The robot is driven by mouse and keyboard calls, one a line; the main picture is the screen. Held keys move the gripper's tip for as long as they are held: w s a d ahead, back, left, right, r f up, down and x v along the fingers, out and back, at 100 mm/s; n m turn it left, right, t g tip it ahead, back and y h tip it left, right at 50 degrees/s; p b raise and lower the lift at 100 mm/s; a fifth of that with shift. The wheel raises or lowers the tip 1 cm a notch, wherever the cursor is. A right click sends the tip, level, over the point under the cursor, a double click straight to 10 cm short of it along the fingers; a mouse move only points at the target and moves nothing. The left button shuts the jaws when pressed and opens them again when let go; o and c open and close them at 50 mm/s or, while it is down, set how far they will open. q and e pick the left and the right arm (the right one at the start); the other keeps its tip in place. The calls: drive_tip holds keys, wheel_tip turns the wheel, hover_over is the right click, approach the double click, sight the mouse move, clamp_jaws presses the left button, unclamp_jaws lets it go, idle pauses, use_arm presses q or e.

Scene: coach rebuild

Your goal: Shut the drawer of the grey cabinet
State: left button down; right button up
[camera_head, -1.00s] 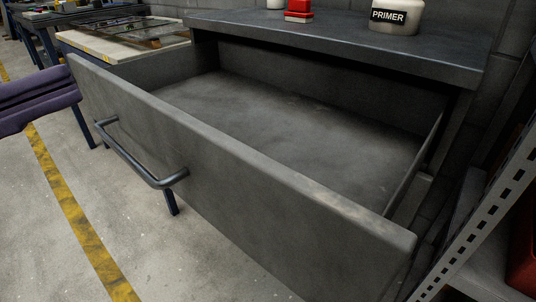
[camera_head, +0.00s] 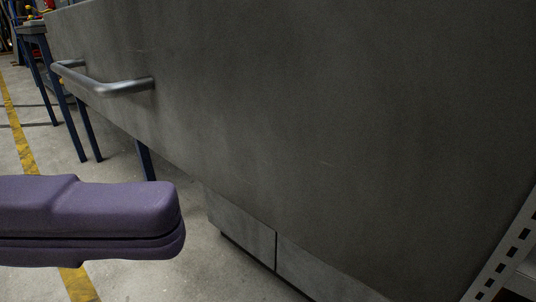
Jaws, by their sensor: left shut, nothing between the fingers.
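The drawer front (camera_head: 300,110) of the grey cabinet is a plain dark panel that fills most of the view, very close. Its metal bar handle (camera_head: 115,88) is at the upper left. The drawer front overhangs the lower cabinet body (camera_head: 245,228), which sits further back, so the drawer stands open. The drawer's inside and top edge are out of sight. My left gripper (camera_head: 172,232) is purple, shut and empty, at the lower left. It is below the handle in the picture and appears apart from the drawer front. My right gripper is not in view.
Blue table legs (camera_head: 88,130) stand behind the handle at the left. A slotted metal shelf post (camera_head: 500,255) is at the lower right. Concrete floor (camera_head: 195,270) with a yellow line (camera_head: 20,135) is open at the left.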

sight(346, 167)
use_arm(q)
drive_tip(key=w+d, duration=0.1)
drive_tip(key=d, duration=0.2)
drive_tip(key=w+d, duration=0.1)
drive_tip(key=shift+w+d+b, duration=0.25)
drive_tip(key=shift+w+b, duration=0.05)
drive_tip(key=shift+b, duration=0.1)
drive_tip(key=shift+w+d, duration=0.4)
drive_tip(key=shift+w, duration=0.1)
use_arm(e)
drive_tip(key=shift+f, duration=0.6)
